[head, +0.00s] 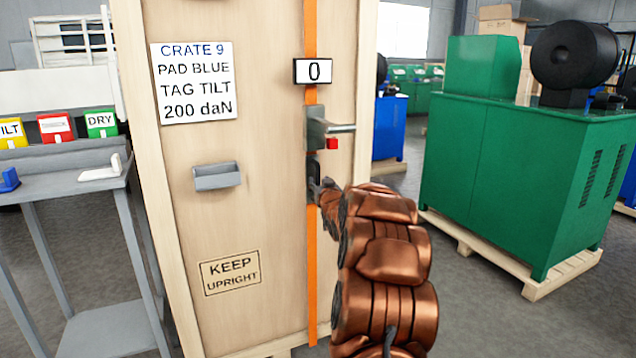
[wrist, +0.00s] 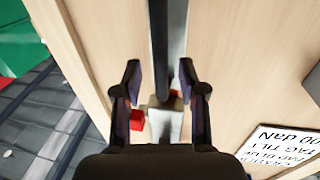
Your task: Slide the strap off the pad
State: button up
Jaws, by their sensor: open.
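An orange strap (head: 311,255) runs straight down the face of the wooden crate (head: 222,140). A grey tensioner (head: 317,130) with a bar handle and red button (head: 332,143) sits on it. My gripper (head: 318,188) is close to the strap, just below the tensioner; the arm partly hides it. In the wrist view my gripper (wrist: 162,85) is open, its fingers apart on either side of a dark bar (wrist: 159,45) and a grey block (wrist: 165,122). The red button (wrist: 137,120) shows beside the left finger. I cannot tell whether either finger touches anything, nor which part is the pad.
A display (head: 313,71) reads 0. A crate label (head: 193,82) reads PAD BLUE, TAG TILT, 200 daN. A grey tray (head: 217,178) is on the crate. A bench (head: 70,160) at left holds tag boxes, a blue piece (head: 9,180) and a white piece (head: 102,171). A green machine (head: 520,165) stands right.

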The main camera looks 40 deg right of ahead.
jog(key=shift+x, duration=1.3)
jog(key=shift+f, duration=0.1)
grip_shut()
